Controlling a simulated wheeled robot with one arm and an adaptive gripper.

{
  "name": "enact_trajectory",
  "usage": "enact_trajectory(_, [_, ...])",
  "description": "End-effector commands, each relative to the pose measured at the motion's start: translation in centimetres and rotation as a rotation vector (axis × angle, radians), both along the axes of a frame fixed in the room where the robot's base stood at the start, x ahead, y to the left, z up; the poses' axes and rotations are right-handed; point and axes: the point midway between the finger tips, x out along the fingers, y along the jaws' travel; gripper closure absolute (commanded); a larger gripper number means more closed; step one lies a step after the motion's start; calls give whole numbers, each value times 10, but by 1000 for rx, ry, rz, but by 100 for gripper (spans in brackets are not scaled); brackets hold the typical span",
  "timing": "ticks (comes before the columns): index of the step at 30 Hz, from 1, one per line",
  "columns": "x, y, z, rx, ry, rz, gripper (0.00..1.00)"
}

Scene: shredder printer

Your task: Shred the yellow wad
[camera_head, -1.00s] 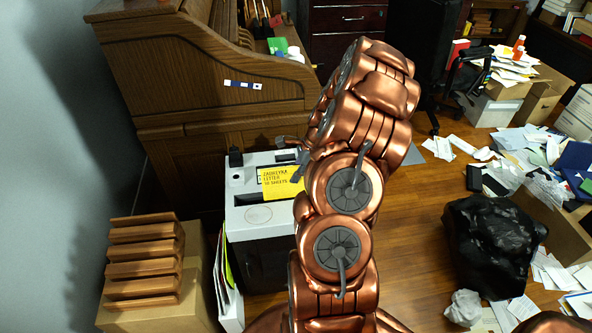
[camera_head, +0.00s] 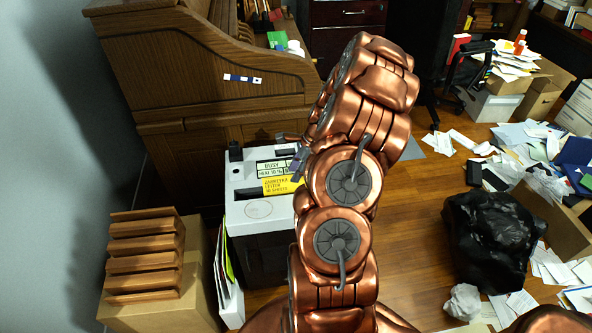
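The yellow wad (camera_head: 280,185) shows as a flat yellow piece with dark print on top of the white-topped shredder (camera_head: 242,190). It lies at the right part of the top, just below a pale printed label (camera_head: 272,167). My gripper (camera_head: 296,160) is at the upper right of the yellow wad, close to its right end. Dark finger parts show beside my copper arm, which hides most of the gripper. I cannot tell whether the fingers touch or hold the wad. The right side of the shredder is hidden behind my arm.
A wooden roll-top desk (camera_head: 200,75) stands behind the shredder. A cardboard box (camera_head: 160,312) with a wooden rack (camera_head: 145,257) stands to the left. A black bag (camera_head: 490,240) and scattered papers lie at the right. Some wooden floor (camera_head: 415,205) beside my arm is clear.

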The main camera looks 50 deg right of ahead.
Motion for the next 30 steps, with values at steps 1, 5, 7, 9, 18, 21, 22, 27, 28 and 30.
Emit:
enact_trajectory(1, [0,0,1,0,0,0,61])
enact_trajectory(5, [-2,-3,9,-1,-1,0,61])
enact_trajectory(7, [-4,-7,18,-2,-1,-1,61])
enact_trajectory(9, [-7,-11,29,-4,-2,-3,61])
enact_trajectory(18, [-21,-28,82,-2,-1,-2,61])
enact_trajectory(21, [-23,-33,94,-4,-2,-3,61])
enact_trajectory(22, [-24,-34,97,-4,-2,-2,61])
enact_trajectory(27, [-28,-36,108,0,0,-1,61])
enact_trajectory(28, [-28,-37,109,-1,1,0,61])
enact_trajectory(30, [-28,-37,110,0,0,0,61])
